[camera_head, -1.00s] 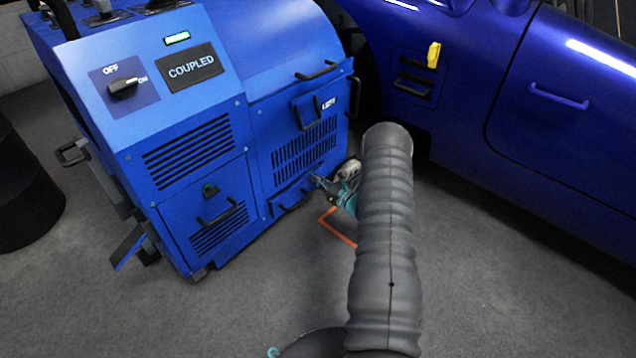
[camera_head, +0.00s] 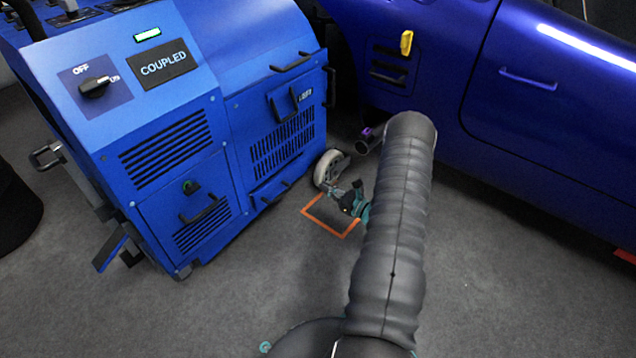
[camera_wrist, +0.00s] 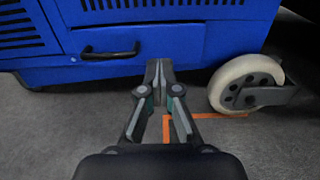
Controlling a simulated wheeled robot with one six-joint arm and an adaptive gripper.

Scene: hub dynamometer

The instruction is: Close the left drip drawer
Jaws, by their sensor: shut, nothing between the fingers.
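The drip drawer (camera_head: 272,188) is a low blue front with a black bar handle, at the foot of the blue dynamometer cabinet (camera_head: 225,110). In the wrist view the drawer front (camera_wrist: 170,43) and its handle (camera_wrist: 110,51) are at the upper left. The front looks about flush with the cabinet; a small gap cannot be ruled out. My gripper (camera_head: 336,190) is low over the floor, right of the drawer and apart from it in the head view. In the wrist view my gripper (camera_wrist: 159,72) has its fingers together and empty, pointing toward the drawer's lower right part.
A pale caster wheel (camera_wrist: 243,84) stands right of the drawer, close to my gripper. An orange floor outline (camera_head: 325,228) lies beneath my gripper. A blue car body (camera_head: 530,110) fills the right side. Grey floor (camera_head: 230,310) in front is clear.

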